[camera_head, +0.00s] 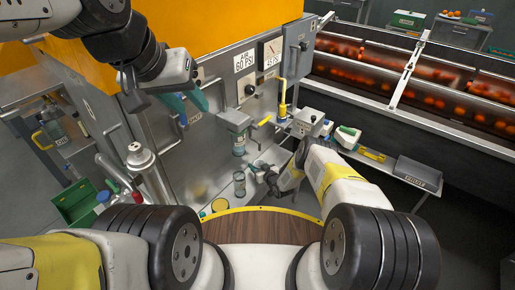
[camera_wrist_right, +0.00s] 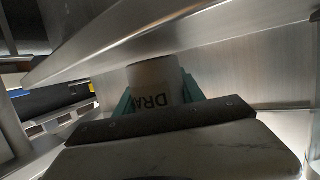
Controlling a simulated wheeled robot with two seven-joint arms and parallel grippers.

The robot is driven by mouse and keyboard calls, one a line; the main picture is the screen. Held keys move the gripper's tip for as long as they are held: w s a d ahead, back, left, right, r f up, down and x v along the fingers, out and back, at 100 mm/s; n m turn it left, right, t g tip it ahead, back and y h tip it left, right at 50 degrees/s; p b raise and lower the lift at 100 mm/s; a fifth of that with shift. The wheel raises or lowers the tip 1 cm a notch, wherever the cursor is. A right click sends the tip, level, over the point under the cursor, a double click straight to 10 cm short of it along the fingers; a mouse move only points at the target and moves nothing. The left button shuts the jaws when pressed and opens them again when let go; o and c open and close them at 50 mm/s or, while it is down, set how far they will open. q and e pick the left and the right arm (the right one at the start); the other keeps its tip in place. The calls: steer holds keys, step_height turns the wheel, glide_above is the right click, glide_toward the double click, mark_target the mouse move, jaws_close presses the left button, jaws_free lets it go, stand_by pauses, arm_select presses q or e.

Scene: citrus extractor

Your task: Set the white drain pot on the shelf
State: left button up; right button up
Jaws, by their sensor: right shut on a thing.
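The white drain pot (camera_wrist_right: 157,84) is in the right wrist view, with dark letters "DRA" readable on its side. The teal fingers of my right gripper (camera_wrist_right: 155,92) are shut on it, one on each side. In the head view my right gripper (camera_head: 257,166) is low at the front of the machine, and I cannot clearly make out the pot there. A metal ledge (camera_wrist_right: 190,30) runs above and behind the pot in the wrist view. My left gripper (camera_head: 193,105) hangs at upper left, its teal fingers apart and empty. I cannot tell which surface is the shelf.
A small clear cup (camera_head: 239,184) stands left of my right gripper, below a jar-like fitting (camera_head: 239,146). A yellow valve handle (camera_head: 283,100) sticks out from the machine front. A side bench (camera_head: 385,165) with a grey bin (camera_head: 418,174) is at right. A green box (camera_head: 77,203) is at left.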

steer(key=shift+f, duration=0.35)
steer(key=o, duration=1.4)
